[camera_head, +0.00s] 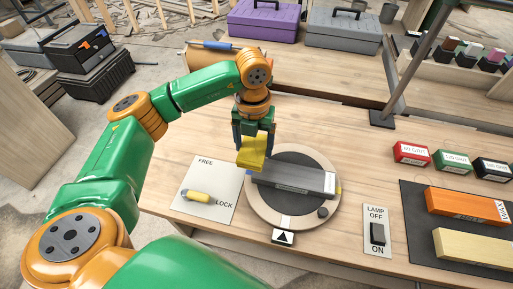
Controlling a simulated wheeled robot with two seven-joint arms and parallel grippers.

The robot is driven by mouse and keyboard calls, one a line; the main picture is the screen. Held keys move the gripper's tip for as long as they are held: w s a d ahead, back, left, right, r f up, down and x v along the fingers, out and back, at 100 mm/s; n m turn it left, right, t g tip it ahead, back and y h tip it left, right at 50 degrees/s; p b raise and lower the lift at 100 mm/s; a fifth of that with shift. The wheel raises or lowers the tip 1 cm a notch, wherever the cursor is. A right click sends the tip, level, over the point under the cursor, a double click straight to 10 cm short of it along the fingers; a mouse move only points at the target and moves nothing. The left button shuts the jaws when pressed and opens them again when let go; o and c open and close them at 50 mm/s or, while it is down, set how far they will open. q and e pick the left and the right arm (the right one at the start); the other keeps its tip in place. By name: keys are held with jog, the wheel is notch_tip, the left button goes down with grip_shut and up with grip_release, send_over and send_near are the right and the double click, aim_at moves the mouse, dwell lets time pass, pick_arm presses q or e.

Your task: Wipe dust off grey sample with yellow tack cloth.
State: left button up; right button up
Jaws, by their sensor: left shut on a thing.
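My left gripper (253,142) points down above the left end of the grey sample and is shut on the yellow tack cloth (251,155). The grey sample (296,177) is a long dark grey bar with a paler front face. It lies across a round turntable (262,207). The cloth is at the sample's left end; I cannot tell whether it touches the sample. Dust on the sample is too small to make out. My right gripper is not in view.
A FREE/LOCK plate with a yellow-handled lever (199,196) lies left of the turntable. A lamp switch (377,234) is to the right. Grit boxes (411,153), an orange block (466,205) and a pale wood block (472,247) lie farther right. Purple (263,20) and grey (343,31) toolboxes stand behind.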

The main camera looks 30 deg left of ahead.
pick_arm(q)
jog(key=shift+a+r+p, duration=0.15)
jog(key=shift+r+p, duration=0.35)
jog(key=shift+r, duration=0.45)
jog(key=shift+d+r, duration=0.2)
jog(key=shift+r, duration=0.05)
jog(key=shift+a, duration=0.15)
jog(key=shift+f, duration=0.1)
